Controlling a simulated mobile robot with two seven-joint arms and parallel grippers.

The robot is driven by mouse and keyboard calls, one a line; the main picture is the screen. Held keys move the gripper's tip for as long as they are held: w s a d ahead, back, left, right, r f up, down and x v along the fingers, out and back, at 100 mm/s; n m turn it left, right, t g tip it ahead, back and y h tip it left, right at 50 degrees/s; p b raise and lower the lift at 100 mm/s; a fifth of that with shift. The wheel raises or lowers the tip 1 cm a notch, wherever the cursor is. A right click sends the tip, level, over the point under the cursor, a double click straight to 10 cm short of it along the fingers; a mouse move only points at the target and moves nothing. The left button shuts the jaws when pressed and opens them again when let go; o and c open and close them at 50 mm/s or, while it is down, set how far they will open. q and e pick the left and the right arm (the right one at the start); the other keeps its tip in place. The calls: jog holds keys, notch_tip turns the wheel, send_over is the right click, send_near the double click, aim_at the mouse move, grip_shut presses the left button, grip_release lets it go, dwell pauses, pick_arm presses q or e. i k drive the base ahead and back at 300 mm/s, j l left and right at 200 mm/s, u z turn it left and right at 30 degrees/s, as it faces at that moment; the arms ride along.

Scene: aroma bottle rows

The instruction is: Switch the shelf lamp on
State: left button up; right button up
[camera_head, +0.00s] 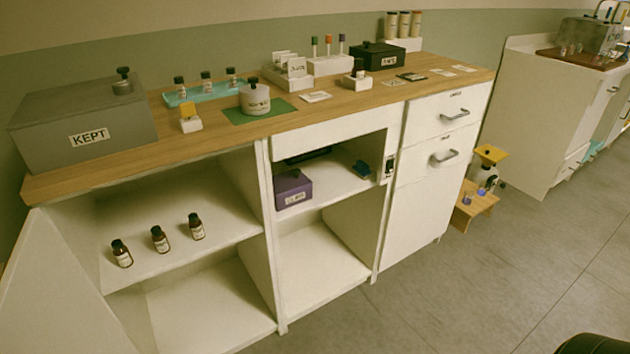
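A small switch plate (389,166) with a dark part is on the upright between the open middle shelf bay and the drawers. Its setting is too small to tell. I cannot clearly make out a lamp body; the upper part of the bay is hidden behind the white front panel (335,133). The middle shelf (335,178) looks lit no differently from the other shelves. Neither of my grippers is in view.
A purple box (293,189) and a teal object (362,169) sit on the middle shelf. Several items stand on the wooden counter (200,142). Three brown bottles (160,239) stand on the left shelf. A small wooden stool (472,206) stands right of the drawers.

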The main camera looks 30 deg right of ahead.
aim_at(390, 165)
jog(key=l+z, duration=0.1)
jog(key=z, duration=1.35)
jog(key=i, duration=0.2)
jog(key=u, duration=0.05)
